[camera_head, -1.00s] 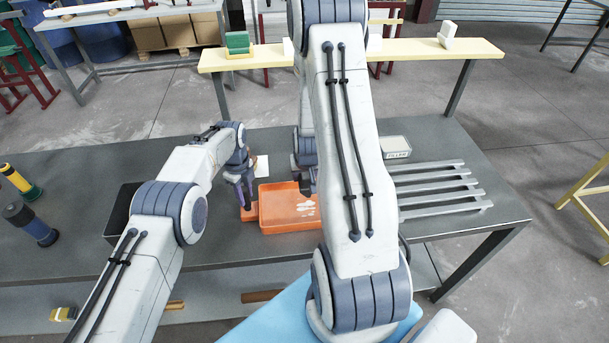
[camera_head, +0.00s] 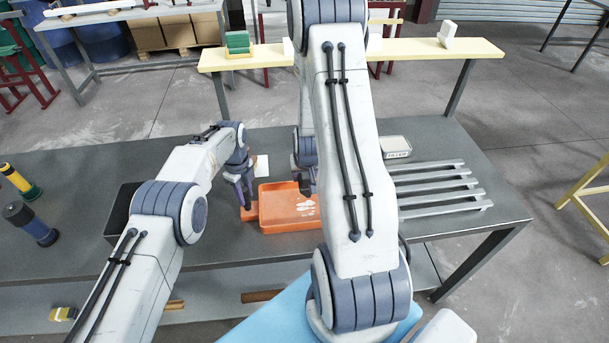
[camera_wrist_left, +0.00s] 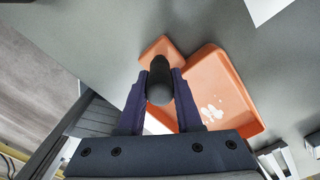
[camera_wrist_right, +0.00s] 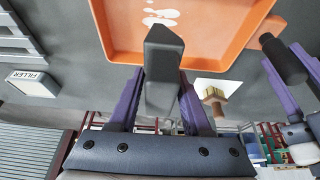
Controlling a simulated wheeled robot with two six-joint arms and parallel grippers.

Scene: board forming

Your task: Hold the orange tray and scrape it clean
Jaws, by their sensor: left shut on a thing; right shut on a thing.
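The orange tray (camera_head: 284,222) lies on the grey bench, with white residue (camera_head: 308,207) inside it; the residue also shows in the left wrist view (camera_wrist_left: 211,115) and the right wrist view (camera_wrist_right: 160,17). My left gripper (camera_head: 247,203) is shut on the dark upright handle (camera_wrist_left: 159,82) on the tray's orange side tab (camera_wrist_left: 160,49). In the head view my right arm covers part of the right gripper.
A tub marked FILLER (camera_head: 397,147) and a slatted metal rack (camera_head: 440,190) stand to the right. A white sheet (camera_head: 262,166) lies behind the tray. A black bin (camera_head: 124,207) is left of my left arm.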

